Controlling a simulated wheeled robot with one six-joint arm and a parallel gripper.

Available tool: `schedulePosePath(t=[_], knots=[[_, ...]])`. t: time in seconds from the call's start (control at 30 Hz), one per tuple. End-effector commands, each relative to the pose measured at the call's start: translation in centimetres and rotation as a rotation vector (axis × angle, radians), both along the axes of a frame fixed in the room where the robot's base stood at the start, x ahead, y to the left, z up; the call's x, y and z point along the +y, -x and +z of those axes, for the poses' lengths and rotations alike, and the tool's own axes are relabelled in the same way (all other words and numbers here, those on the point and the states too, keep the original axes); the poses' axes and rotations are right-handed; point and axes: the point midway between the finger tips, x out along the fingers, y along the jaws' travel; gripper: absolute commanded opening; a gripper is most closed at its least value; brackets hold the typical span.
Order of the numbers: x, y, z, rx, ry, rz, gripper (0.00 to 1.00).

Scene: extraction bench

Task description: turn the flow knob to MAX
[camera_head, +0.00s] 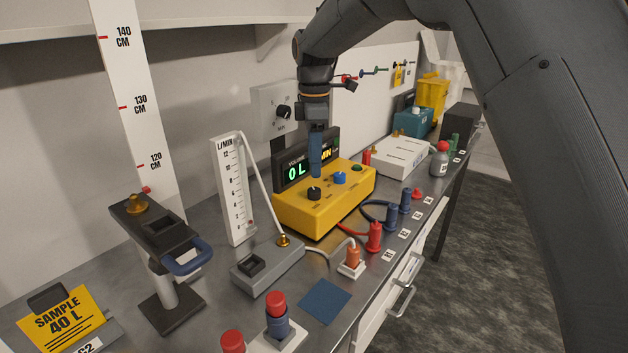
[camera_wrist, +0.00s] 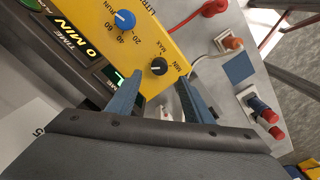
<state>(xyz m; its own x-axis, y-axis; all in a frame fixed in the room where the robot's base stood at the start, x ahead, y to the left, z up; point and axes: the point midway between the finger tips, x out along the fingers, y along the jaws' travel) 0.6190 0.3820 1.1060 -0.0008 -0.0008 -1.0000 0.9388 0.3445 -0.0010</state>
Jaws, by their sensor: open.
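The black knob (camera_head: 314,193) sits on the top of the yellow pump box (camera_head: 325,205). In the wrist view the black knob (camera_wrist: 158,66) has MIN and MAX printed beside it and a small white pointer mark; its exact setting is hard to read. My gripper (camera_head: 316,172) points down above the box with blue fingers. In the wrist view my gripper (camera_wrist: 161,76) is open, its fingertips on either side of the black knob in the picture; contact cannot be told. A blue knob (camera_wrist: 124,19) with numbers around it is on the same box.
A display (camera_head: 297,172) reading 0 L stands behind the box. A white L/MIN flow meter (camera_head: 230,190) stands left of it. A grey wall plate (camera_head: 265,107) carries another black knob. Red and blue fittings line the bench's front edge. A blue mat (camera_head: 324,301) lies nearer.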

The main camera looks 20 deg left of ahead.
Motion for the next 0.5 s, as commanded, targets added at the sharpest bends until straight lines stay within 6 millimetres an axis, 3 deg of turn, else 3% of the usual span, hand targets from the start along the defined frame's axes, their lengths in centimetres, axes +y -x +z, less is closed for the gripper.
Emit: schedulePosePath(t=[0.5], knots=[[0.1,0.1,-6.4,0.002,0.002,0.010,0.46]])
